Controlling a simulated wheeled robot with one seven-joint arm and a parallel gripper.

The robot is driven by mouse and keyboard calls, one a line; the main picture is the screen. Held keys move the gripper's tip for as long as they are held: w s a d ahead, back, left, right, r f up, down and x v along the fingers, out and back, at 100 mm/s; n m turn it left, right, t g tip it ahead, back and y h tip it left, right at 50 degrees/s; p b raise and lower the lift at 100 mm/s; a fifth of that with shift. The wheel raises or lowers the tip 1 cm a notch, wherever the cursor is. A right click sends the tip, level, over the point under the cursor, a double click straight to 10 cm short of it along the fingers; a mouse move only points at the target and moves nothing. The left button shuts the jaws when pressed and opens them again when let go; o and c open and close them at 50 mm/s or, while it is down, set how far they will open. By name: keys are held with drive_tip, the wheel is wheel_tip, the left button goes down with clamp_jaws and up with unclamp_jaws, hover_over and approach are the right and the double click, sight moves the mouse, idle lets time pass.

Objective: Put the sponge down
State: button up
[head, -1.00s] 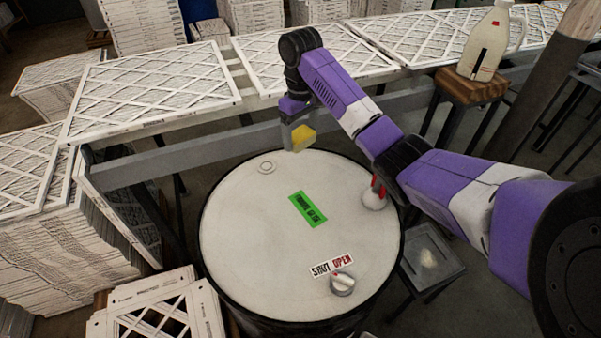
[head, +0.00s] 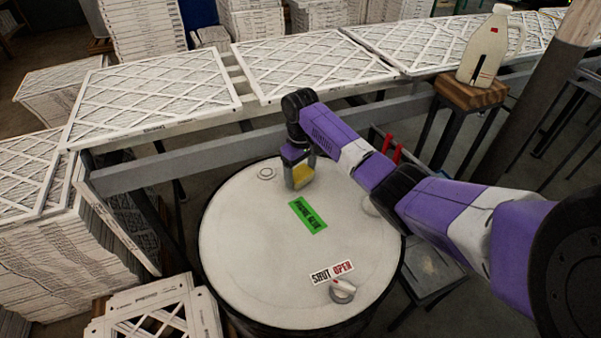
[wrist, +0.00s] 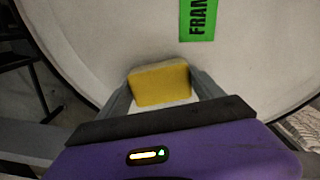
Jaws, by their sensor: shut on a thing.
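The yellow sponge (head: 301,176) is between the fingers of my gripper (head: 299,181), low over the far part of the white drum lid (head: 250,235). In the wrist view the sponge (wrist: 161,85) shows its yellow face and a paler edge, with a finger of my gripper (wrist: 162,92) against each side. The gripper is shut on it. I cannot tell whether the sponge's underside touches the lid. The green label (head: 308,215) lies on the lid just nearer than the sponge.
The lid also carries a SHUT/OPEN label (head: 332,272) with a knob (head: 342,291), and a small round cap (head: 266,173). A grey rail (head: 190,165) and framed filters (head: 155,90) stand behind the drum. A jug (head: 485,45) sits on a wooden stool (head: 470,93). The lid's left part is clear.

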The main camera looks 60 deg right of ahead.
sight(300, 172)
drive_tip(key=shift+f, duration=0.15)
drive_tip(key=o, duration=1.5)
drive_tip(key=shift+c, duration=0.2)
wheel_tip(300, 172, up, 12)
drive_tip(key=shift+r, duration=0.25)
drive_tip(key=shift+w, duration=0.15)
